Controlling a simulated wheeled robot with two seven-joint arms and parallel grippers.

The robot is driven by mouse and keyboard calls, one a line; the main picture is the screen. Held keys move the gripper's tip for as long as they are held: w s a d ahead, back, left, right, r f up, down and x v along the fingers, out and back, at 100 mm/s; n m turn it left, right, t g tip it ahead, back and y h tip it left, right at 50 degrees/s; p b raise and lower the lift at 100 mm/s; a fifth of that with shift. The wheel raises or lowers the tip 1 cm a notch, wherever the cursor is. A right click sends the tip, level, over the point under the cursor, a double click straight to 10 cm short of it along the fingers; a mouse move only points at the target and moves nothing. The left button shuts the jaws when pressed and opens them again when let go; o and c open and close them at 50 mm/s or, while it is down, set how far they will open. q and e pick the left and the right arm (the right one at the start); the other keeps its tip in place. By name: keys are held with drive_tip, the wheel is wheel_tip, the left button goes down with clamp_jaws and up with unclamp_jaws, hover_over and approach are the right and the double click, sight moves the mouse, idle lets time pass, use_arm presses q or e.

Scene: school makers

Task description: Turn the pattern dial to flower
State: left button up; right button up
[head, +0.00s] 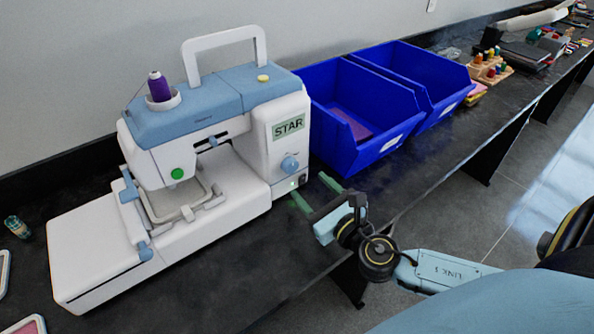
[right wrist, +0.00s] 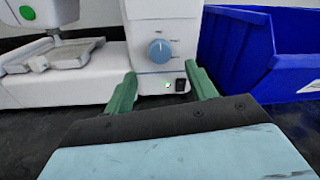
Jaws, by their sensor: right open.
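The white and blue embroidery machine (head: 240,172) stands on the dark worktop. Its small screen (head: 288,127) reads STAR. The blue pattern dial (head: 289,163) is on the front panel below the screen; it also shows in the right wrist view (right wrist: 160,51), with markings around it too small to read. My right gripper (head: 312,188) is open and empty, in front of and below the dial, apart from it. In the right wrist view its green fingers (right wrist: 162,88) point at the panel, with the dial above and between them. My left gripper is not in view.
Two blue bins (head: 350,112) stand close to the right of the machine. A lit green light and a dark switch (right wrist: 180,85) sit below the dial. Thread spools (head: 488,65) stand farther right. The worktop's front edge runs beneath my right arm.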

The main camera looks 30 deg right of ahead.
sight(292, 168)
drive_tip(key=w, duration=0.6)
drive_tip(key=shift+w, duration=0.35)
drive_tip(key=c, duration=1)
